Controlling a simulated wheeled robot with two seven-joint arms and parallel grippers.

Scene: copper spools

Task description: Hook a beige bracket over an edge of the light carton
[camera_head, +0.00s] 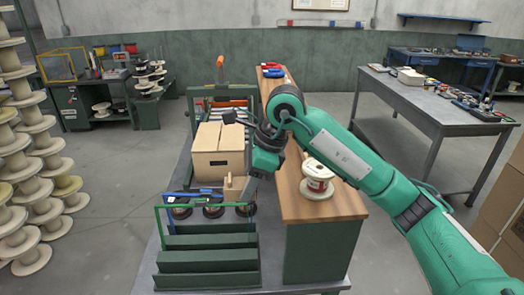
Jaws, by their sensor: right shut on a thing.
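The light carton (217,162) stands on the grey table, left of the wooden-topped bench. Its flaps look closed. My right arm reaches in from the right, and its gripper (247,188) points down just in front of the carton's lower right corner. The gripper is shut on a small beige bracket (233,189). The bracket appears in front of the carton's near face, above the dark spools; whether it touches the carton I cannot tell. The fingers are small and partly hidden. My left gripper is not in view.
Dark green stepped blocks (207,262) and a green wire frame (160,224) stand in front. Dark spools (213,210) sit behind the frame. A white spool (317,180) stands on the wooden bench top (335,206), close to my right arm. An orange-handled device (220,62) rises behind the carton.

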